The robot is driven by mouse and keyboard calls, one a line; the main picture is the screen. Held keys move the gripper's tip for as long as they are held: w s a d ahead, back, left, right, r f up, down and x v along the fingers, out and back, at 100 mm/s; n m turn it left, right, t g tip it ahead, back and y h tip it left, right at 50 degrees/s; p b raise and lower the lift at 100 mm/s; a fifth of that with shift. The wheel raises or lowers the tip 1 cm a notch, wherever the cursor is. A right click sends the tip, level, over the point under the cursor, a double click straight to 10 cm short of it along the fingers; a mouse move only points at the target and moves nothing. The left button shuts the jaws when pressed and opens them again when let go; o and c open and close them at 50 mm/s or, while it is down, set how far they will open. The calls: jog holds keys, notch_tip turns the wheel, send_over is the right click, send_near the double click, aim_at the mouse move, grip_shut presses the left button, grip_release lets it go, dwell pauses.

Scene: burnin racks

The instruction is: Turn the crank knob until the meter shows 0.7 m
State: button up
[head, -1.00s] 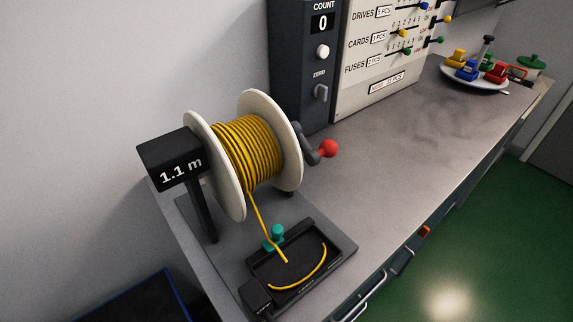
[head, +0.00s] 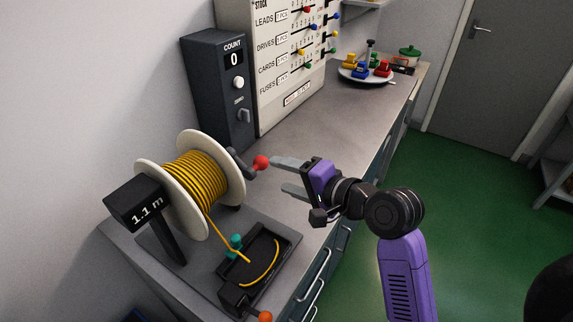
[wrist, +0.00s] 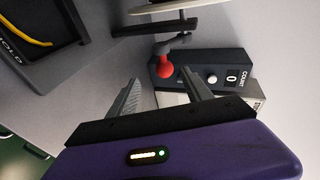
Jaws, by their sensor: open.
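The crank knob is a red ball (head: 261,162) on a dark crank arm (head: 240,163) at the right side of the cable reel (head: 142,177). The reel has white flanges and is wound with yellow cable (head: 193,180). The black meter (head: 135,203) reads 1.1 m. My gripper (head: 279,177) is open and empty, just right of the red knob, with its fingers pointing left toward it. In the wrist view the red knob (wrist: 165,70) shows beyond and between the open fingertips (wrist: 163,87), apart from them.
A black tray (head: 289,246) with a teal piece (head: 236,241) and the yellow cable end sits in front of the reel. A dark COUNT box (head: 215,70) showing 0 and a STOCK board (head: 262,60) stand behind. A plate (head: 350,77) with coloured pieces is at the far end. The middle of the bench is clear.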

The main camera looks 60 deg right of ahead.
aim_at(263, 166)
jog(key=shift+r+p+x, duration=0.2)
jog(key=shift+x, duration=1.7)
jog(key=shift+r+p+x, duration=0.2)
jog(key=shift+x, duration=1.75)
jog(key=shift+w+d, duration=0.1)
grip_shut()
jog(key=shift+w+f+b, duration=0.4)
jog(key=shift+w+f, duration=0.5)
jog(key=shift+w, duration=0.05)
jog(key=shift+w+f, duration=0.1)
jog(key=shift+w, duration=0.05)
